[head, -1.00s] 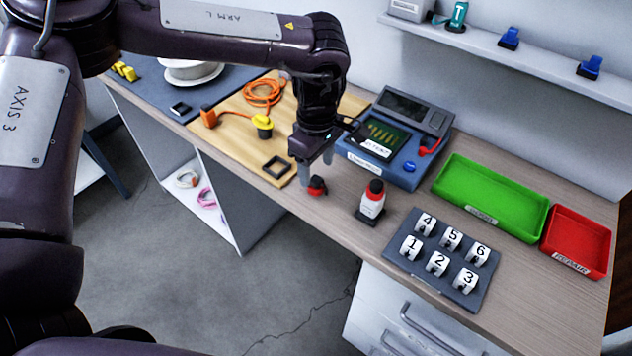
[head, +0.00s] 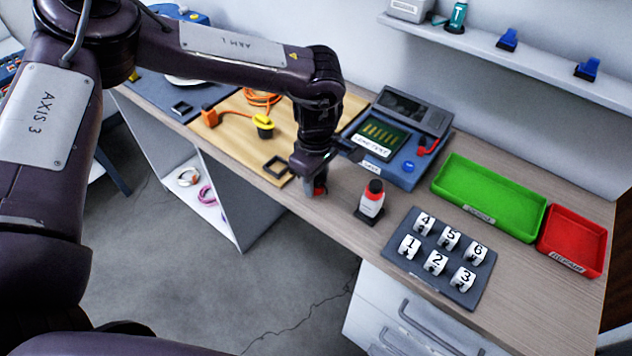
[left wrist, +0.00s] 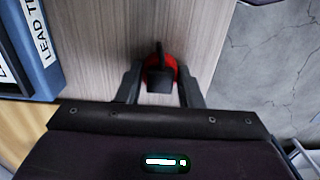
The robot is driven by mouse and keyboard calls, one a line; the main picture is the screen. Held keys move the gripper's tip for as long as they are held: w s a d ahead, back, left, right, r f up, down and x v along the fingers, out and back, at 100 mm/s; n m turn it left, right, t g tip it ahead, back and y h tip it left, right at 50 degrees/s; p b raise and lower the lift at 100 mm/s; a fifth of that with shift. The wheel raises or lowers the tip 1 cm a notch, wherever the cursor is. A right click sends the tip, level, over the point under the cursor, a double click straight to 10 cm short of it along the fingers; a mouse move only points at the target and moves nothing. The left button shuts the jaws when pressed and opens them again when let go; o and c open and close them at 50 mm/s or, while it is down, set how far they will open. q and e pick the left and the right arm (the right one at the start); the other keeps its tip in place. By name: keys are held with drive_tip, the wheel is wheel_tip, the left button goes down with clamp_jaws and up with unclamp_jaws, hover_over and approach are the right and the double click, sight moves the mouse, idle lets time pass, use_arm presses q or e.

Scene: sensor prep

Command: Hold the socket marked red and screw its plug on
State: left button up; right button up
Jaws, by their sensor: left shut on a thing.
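My left gripper (head: 313,186) points down at the bench top and is shut on a small red and black piece (head: 320,187), which looks like the red-marked socket. In the left wrist view the piece (left wrist: 161,72) sits between the two fingers, its black part toward me and red showing around it. The fingers hide most of it in the head view. An orange block-shaped connector (head: 210,117) and an orange coiled cable (head: 262,99) lie on the wooden board. I cannot tell which item is the plug. My right gripper is not in view.
A dark piece with a yellow top (head: 263,122) and a black square frame (head: 276,169) are on the board (head: 235,104).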

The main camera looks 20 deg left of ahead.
use_arm(q)
drive_tip(key=shift+c, duration=0.6)
drive_tip(key=shift+r, duration=0.55)
wheel_tip(320, 180, up, 19)
drive_tip(key=shift+b, duration=0.4)
drive_tip(key=m, duration=0.4)
approach(316, 179)
drive_tip(key=s+a+r, duration=0.3)
drive_tip(key=s, duration=0.1)
drive_tip(key=s+f+m, duration=0.4)
drive_tip(key=s+f, duration=0.1)
drive_tip(key=shift+s+a+f, duration=0.15)
drive_tip(key=shift+a+f, duration=0.1)
drive_tip(key=shift+a, duration=0.15)
drive_tip(key=shift+a, duration=0.1)
